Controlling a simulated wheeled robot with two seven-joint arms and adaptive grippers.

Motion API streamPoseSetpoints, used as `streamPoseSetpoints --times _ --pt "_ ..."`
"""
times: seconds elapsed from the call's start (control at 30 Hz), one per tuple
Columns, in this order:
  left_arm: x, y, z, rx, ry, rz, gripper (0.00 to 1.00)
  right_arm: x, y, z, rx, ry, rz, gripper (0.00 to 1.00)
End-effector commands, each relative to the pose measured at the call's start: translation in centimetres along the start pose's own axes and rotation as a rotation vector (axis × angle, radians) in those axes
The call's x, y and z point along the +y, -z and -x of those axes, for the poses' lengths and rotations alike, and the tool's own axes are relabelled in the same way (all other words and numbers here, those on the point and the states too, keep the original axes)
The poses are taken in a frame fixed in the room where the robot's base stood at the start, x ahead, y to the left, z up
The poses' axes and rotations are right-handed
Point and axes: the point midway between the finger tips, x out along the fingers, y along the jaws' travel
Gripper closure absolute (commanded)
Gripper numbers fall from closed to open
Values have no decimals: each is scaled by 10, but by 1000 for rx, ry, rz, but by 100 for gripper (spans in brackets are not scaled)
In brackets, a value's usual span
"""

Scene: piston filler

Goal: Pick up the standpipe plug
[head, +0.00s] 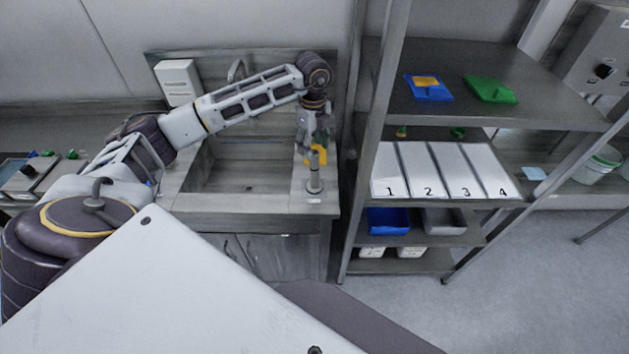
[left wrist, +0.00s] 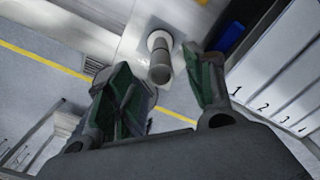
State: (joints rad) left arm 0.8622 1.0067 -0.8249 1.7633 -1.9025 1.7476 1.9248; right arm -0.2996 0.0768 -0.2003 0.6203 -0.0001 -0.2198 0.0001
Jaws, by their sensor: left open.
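The standpipe plug (head: 315,172), a grey upright cylinder on a round base, stands on the right edge of the sink counter. In the left wrist view the plug (left wrist: 160,58) appears beyond the fingertips, roughly between the two fingers. My left gripper (head: 314,140) is just above the top of the plug, pointing down. In the left wrist view my left gripper (left wrist: 165,85) has its green-padded fingers spread apart with nothing held. Whether the fingers overlap the plug's top in height is hard to tell. My right gripper is not in view.
The sink basin (head: 245,170) lies left of the plug. A white dispenser (head: 178,80) is at the back left.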

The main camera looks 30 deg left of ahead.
Motion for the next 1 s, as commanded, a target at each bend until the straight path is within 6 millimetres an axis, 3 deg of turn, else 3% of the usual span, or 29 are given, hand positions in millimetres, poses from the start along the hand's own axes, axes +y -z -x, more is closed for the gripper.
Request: streamPoseSetpoints --times 0.5,1.0 --pt "1 6 -45 1 -1 0 47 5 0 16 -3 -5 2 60" --pt "1 6 -48 1 0 0 47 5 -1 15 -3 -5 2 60"
